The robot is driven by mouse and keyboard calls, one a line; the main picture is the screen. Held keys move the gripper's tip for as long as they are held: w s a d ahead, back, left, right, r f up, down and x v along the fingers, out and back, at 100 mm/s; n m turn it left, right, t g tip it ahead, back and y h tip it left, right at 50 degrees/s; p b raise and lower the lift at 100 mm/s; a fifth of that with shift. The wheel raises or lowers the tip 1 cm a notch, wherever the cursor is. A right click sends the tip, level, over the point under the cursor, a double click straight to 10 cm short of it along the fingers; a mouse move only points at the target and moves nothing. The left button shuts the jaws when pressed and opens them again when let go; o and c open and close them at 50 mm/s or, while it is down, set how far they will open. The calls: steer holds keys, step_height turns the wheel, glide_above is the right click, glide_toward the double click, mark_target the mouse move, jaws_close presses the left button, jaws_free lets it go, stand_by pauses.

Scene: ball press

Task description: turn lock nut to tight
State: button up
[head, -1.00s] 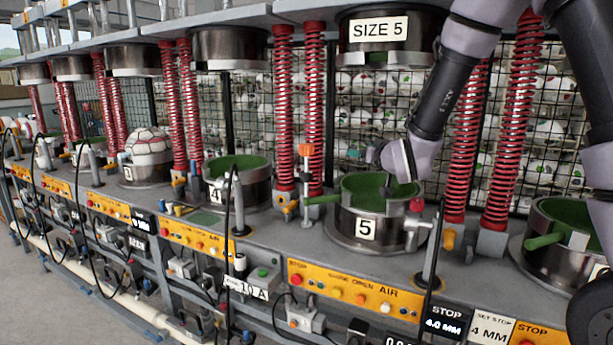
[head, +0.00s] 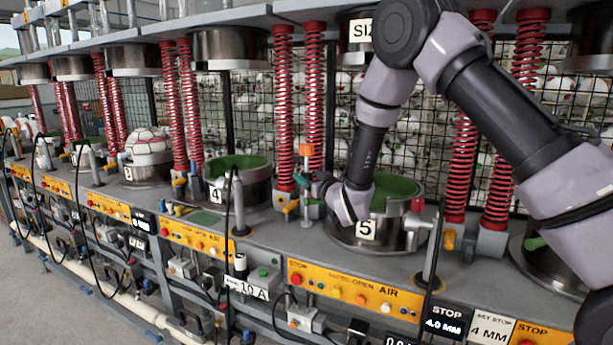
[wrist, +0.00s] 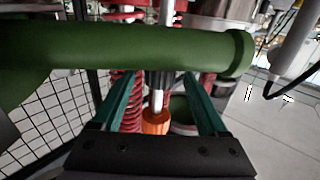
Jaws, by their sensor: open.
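A thin upright post with an orange piece (head: 305,151) stands just left of the press marked 5. I cannot tell for sure which part of it is the lock nut. My gripper (head: 312,184) is low beside this post, to its right, pointing left. In the wrist view my gripper (wrist: 160,88) is open, with its two teal fingers apart. An orange piece (wrist: 156,122) on a silver rod shows between the fingers; I cannot tell its depth or any contact. A thick green handle (wrist: 150,47) crosses in front of the fingertips.
The green-lined mould of press 5 (head: 372,233) is right behind and below my wrist. Red springs (head: 314,95) rise close behind the post. A black cable (head: 229,215) hangs to the left. The orange control panel (head: 352,289) runs along the front.

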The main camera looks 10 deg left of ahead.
steer(key=shift+x, duration=1.1)
jaws_close()
